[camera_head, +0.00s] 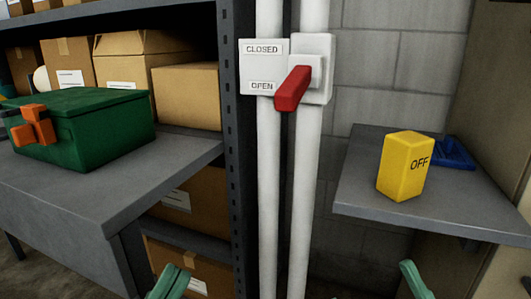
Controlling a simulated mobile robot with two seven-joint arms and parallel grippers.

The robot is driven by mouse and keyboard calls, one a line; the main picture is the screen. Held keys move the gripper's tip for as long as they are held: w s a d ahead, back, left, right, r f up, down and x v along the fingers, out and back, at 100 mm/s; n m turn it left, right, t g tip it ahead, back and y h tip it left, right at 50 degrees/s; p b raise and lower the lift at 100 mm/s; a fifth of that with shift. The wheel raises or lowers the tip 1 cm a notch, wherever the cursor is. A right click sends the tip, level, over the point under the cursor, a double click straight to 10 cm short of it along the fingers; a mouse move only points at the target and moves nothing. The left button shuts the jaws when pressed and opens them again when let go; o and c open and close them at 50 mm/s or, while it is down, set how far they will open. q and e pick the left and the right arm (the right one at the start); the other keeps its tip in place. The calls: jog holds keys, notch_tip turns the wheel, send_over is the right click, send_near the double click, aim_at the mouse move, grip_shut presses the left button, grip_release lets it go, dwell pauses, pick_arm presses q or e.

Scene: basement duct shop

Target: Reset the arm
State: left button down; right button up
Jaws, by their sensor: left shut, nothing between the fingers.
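My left gripper (170,282) shows at the bottom edge, left of the white pipes. Its green fingers are shut with nothing between them. Only a green part of my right gripper (414,279) shows at the bottom right, below the right shelf. Most of it is out of the picture, so its opening cannot be judged. Both grippers appear apart from the things around them.
A red lever (292,90) on the white pipes (269,190) tilts down-left beside the OPEN label. A green box (105,130) with an orange part sits on the left grey table (80,190). A yellow OFF block (403,168) and blue item (452,153) rest on the right shelf (365,195).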

pick_arm(q)
jog(key=w+a+f+n+t+y+p, duration=0.1)
jog(key=w+a+f+n+y+p, duration=0.3)
jog(key=n+y+p, duration=0.45)
jog(key=w+a+f+n+t+y+p, duration=0.2)
jog(key=w+f+n+y+p, duration=0.4)
jog(key=n+y, duration=0.4)
pick_arm(e)
jog(key=w+d+f+m+g+h+p, duration=0.1)
jog(key=w+d+f+m+g+h, duration=0.1)
jog(key=w+f+m+g+h, duration=0.45)
pick_arm(q)
jog(key=s+a+f+n+g+y+p, duration=0.1)
jog(key=s+f+n+g+y+p, duration=0.2)
jog(key=s+f+g+p, duration=0.6)
notch_tip(320, 180, down, 2)
jog(key=s+p, duration=0.1)
jog(key=p, duration=0.5)
jog(key=shift+s+a+f, duration=0.15)
jog(key=shift+a+f, duration=0.1)
jog(key=shift+a, duration=0.1)
pick_arm(e)
jog(key=s+d+f+m+g+h, duration=0.2)
jog(key=s+f+m+g+h, duration=0.1)
jog(key=s+f+g+h, duration=0.3)
notch_tip(320, 180, down, 4)
jog(key=s, duration=0.2)
jog(key=shift+s+d+f+m+h, duration=0.2)
jog(key=shift+s+m+h, duration=0.15)
jog(key=shift+s, duration=0.05)
